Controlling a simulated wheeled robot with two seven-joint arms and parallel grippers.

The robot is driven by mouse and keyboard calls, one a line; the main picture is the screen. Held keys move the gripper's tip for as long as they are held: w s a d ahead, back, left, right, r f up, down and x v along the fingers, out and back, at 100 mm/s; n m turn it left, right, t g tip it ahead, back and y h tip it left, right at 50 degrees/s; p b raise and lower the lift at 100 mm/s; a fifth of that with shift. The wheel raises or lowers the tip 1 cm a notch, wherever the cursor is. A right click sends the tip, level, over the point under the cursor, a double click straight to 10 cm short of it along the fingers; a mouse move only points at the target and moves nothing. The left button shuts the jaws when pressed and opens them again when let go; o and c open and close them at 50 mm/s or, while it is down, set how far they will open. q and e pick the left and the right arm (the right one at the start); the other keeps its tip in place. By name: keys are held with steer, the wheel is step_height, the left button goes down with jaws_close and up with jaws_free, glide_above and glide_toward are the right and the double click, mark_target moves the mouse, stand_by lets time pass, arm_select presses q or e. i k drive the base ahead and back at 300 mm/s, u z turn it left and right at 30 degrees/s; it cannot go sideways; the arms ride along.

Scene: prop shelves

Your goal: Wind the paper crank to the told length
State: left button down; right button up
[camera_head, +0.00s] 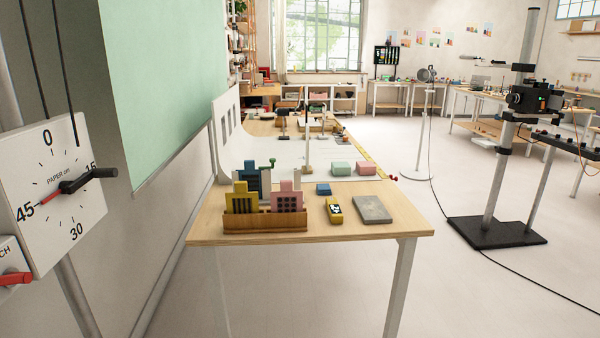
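A white square dial plate (58,200) marked "PAPER cm" hangs at the left edge, with 0 at the top, 15 right, 30 at the bottom and 45 left. A red pointer (48,198) reaches from the centre toward the 45 mark. A black bar-like handle (92,178) sticks out from the centre to the right and partly covers the 15. Neither of my grippers is in view, and nothing is seen touching the handle.
A box with a red lever (14,279) is below the dial, cut off by the edge. A pale green panel (170,85) stands behind. A wooden table (330,231) holds blocks and a wooden tray (265,222).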

mark_target(69, 188)
steer(key=u, duration=1.75)
steer(key=i, duration=0.65)
steer(key=u, duration=0.15)
